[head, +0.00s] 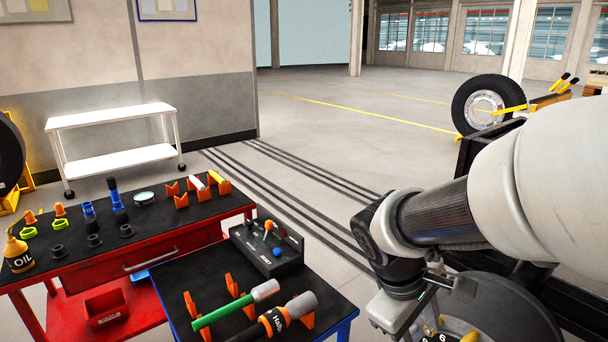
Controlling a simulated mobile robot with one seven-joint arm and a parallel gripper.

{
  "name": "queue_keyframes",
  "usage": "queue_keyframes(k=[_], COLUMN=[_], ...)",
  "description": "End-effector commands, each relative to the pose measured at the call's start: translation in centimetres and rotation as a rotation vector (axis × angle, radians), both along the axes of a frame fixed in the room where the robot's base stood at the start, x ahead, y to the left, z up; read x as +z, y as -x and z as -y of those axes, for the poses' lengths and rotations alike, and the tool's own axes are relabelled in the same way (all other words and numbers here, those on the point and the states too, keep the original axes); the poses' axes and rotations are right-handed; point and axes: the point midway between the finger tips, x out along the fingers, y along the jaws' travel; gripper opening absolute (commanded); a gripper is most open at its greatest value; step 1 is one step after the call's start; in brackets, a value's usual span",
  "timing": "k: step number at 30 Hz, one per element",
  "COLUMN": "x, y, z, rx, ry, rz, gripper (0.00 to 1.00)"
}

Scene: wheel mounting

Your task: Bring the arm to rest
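My arm reaches in from the right edge, across the lower right of the head view. It bends down at a dark wrist joint, and my gripper (418,308) hangs below it near the bottom edge. The gripper is to the right of the blue-framed tool table (335,308). Its fingertips are not clear, so I cannot tell whether it is open or shut, or whether it holds anything. A dark round wheel-like part (515,315) shows behind and to the right of the gripper, partly hidden by my arm.
The blue-framed table carries a green-handled tool (222,313) and other tools. A red workbench (95,290) with an oil can (19,255) stands left. A white cart (115,158) is by the wall. A spare wheel (482,105) stands back right. The middle floor is clear.

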Motion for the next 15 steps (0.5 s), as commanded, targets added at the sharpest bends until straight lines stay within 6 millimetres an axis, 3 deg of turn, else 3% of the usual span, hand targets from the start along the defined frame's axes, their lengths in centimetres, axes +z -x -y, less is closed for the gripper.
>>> queue_keyframes(k=[3,15], x=[3.2,8.9], y=[2.1,5.7], z=[-1.2,-4.8], rx=[-0.186,-0.515], ry=[-0.164,-0.504], rz=[0.16,0.461], gripper=[0.44,0.44])
